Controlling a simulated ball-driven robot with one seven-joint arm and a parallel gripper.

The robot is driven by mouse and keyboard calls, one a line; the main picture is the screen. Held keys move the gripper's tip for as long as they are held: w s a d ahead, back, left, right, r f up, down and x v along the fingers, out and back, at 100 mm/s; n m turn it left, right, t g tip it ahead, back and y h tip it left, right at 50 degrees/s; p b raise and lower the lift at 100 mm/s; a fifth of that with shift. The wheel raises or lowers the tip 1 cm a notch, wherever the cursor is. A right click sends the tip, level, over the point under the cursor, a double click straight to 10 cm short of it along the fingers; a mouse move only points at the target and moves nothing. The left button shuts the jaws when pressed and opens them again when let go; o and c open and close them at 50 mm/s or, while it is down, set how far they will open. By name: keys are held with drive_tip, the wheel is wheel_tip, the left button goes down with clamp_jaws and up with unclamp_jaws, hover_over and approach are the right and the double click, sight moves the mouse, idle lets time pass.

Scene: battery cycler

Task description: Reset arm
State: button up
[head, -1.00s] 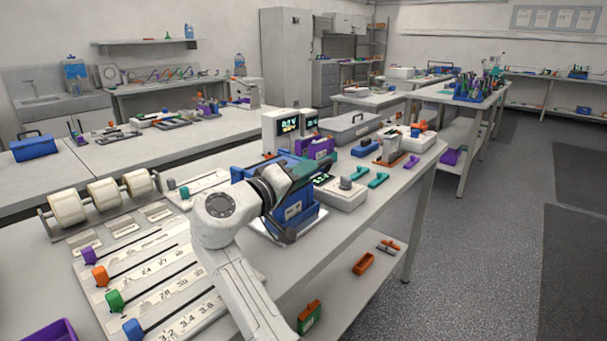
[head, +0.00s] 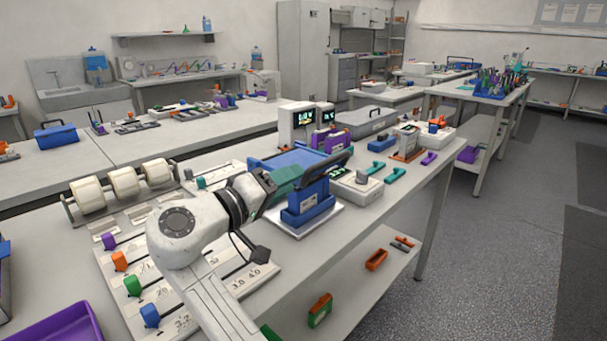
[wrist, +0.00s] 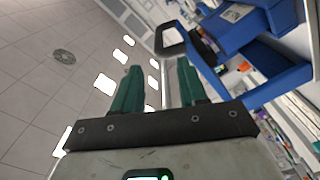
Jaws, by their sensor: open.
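My arm reaches over the front bench (head: 300,262) in the head view. My gripper (head: 287,181), with teal fingers, is at its end, just left of and overlapping a blue device (head: 310,200) with a black handle. I cannot tell whether they touch.
White rolls (head: 123,182) and a labelled board with coloured blocks lie left on the bench. Screened instruments (head: 300,125), a grey case (head: 365,122) and teal clips stand behind and right. A purple tray (head: 62,325) is at lower left. Floor at right is clear.

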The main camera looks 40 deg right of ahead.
drive_tip(key=shift+s+a+r, duration=0.1)
drive_tip(key=shift+a, duration=0.55)
idle(0.3)
